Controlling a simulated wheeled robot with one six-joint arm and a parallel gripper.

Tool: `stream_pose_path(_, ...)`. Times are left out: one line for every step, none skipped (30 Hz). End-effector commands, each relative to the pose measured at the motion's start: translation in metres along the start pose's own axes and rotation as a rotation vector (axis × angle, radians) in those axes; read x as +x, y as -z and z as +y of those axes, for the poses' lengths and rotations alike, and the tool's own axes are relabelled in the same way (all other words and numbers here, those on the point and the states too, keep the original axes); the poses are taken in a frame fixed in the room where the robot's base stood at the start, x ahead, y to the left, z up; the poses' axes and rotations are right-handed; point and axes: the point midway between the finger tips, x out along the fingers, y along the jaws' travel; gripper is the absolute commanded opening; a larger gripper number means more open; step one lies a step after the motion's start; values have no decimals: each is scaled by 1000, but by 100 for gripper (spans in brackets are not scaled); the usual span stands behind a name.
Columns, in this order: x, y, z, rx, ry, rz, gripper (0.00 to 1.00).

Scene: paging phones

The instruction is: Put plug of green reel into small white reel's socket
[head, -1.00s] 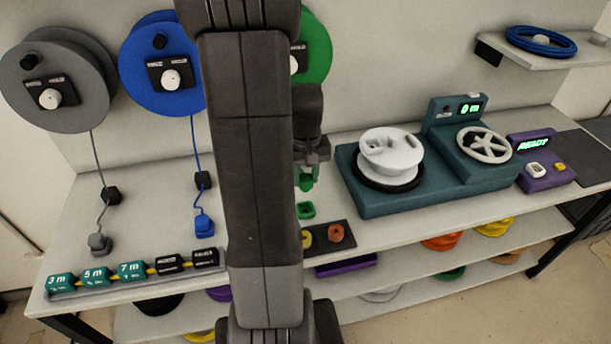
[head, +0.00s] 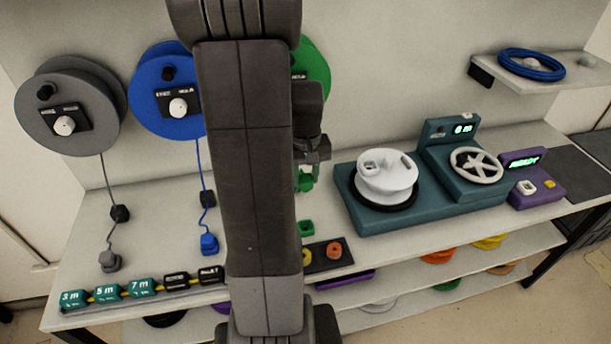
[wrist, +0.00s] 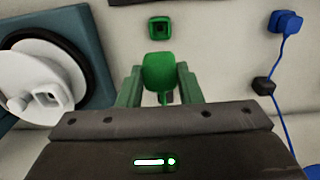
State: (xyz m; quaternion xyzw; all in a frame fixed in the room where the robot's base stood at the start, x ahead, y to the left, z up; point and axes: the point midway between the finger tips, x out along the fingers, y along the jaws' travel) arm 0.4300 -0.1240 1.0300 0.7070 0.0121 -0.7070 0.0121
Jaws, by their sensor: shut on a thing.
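My gripper (head: 309,180) is shut on the green plug (wrist: 159,72), which it holds above the bench; the plug also shows in the head view (head: 305,183). The green reel (head: 313,72) hangs on the back wall, mostly hidden behind my arm. The small white reel (head: 386,178) sits on the teal machine to the right of my gripper, with a square socket on its top (wrist: 47,98). A green square piece with a dark opening (head: 306,228) lies on the bench below the plug, and it shows ahead of the plug in the wrist view (wrist: 159,30).
Grey (head: 70,107) and blue (head: 165,90) reels hang at left, their plugs on the bench. A teal machine (head: 350,205) with a handwheel (head: 476,166) and a purple READY box (head: 535,190) stand at right. A row of labelled blocks (head: 142,288) lies along the front left edge.

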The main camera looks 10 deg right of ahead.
Motion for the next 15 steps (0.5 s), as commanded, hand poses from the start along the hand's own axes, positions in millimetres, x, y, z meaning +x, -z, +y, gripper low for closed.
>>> stream_pose_path(-8, 0, 0, 0, 0, 1, 16)
stream_pose_path(-10, 0, 0, 0, 0, 1, 16)
stream_pose_path(-14, 0, 0, 0, 0, 1, 16)
stream_pose_path(-16, 0, 0, 0, 0, 1, 16)
stream_pose_path(-18, 0, 0, 0, 0, 1, 16)
stream_pose_path(-22, 0, 0, 0, 0, 1, 16)
stream_pose_path(-24, 0, 0, 0, 0, 1, 16)
stream_pose_path(-26, 0, 0, 0, 0, 1, 16)
stream_pose_path(-30, 0, 0, 0, 0, 1, 16)
stream_pose_path(-32, 0, 0, 0, 0, 1, 16)
stream_pose_path(-34, 0, 0, 0, 0, 1, 16)
stream_pose_path(-38, 0, 0, 0, 0, 1, 16)
stream_pose_path(-40, 0, 0, 0, 0, 1, 16)
stream_pose_path(-42, 0, 0, 0, 0, 1, 16)
stream_pose_path(-46, 0, 0, 0, 0, 1, 16)
